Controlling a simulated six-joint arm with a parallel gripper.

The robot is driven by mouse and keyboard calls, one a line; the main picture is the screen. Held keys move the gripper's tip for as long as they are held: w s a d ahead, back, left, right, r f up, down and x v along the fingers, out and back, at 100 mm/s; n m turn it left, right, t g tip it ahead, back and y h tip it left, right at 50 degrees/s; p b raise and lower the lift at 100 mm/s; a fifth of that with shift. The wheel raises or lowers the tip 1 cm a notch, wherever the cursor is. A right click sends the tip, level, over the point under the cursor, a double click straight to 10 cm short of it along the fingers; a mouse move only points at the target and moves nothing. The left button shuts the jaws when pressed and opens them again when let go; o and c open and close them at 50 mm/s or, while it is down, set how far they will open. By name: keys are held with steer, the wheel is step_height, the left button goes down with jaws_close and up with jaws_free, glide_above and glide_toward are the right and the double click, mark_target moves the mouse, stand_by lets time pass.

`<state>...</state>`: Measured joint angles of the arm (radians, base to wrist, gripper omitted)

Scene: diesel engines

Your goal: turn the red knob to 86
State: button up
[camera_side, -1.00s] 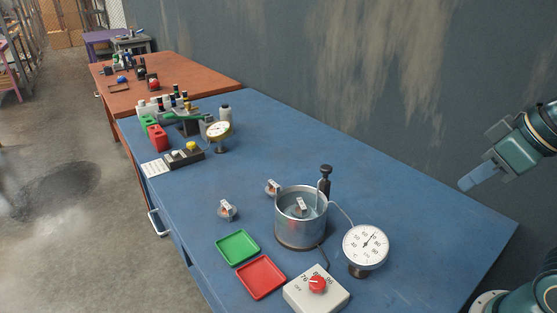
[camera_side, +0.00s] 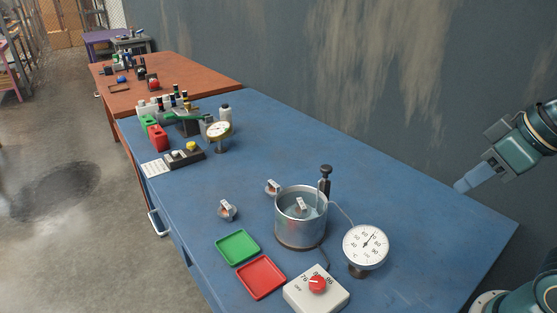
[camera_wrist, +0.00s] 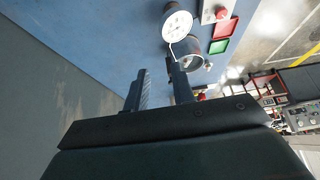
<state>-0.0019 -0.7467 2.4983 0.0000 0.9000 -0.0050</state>
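The red knob (camera_side: 317,284) sits on a white control box (camera_side: 330,299) at the front of the blue bench, with markings OFF, 76, 86 and 96 around it. Its pale pointer line seems to face left; the exact mark is too small to tell. The knob also shows at the top of the wrist view (camera_wrist: 221,13). My gripper (camera_side: 461,186) hangs at the right, above the bench's right side and well apart from the knob. In the wrist view its two fingers (camera_wrist: 160,88) stand apart with nothing between them.
A dial gauge (camera_side: 365,244) and a metal pot (camera_side: 300,232) stand behind the box. A red tray (camera_side: 261,278) and green tray (camera_side: 238,247) lie left of it. Small metal parts (camera_side: 228,210) lie near the pot. The bench's right side is clear.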

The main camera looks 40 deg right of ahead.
steer(key=o, duration=0.4)
steer(key=shift+w+a, duration=0.1)
steer(key=shift+w, duration=0.1)
steer(key=shift+c, duration=0.2)
steer(key=shift+o, duration=0.7)
steer(key=shift+w+a+n, duration=0.15)
steer(key=shift+w+n, duration=0.05)
steer(key=shift+n, duration=0.3)
steer(key=n+g, duration=0.6)
steer(key=n, duration=1.3)
glide_above(317, 282)
step_height(317, 282, down, 10)
steer(key=shift+f, duration=0.2)
step_height(317, 282, down, 14)
steer(key=shift+r, duration=0.25)
steer(key=shift+c, duration=0.4)
steer(key=c, duration=0.9)
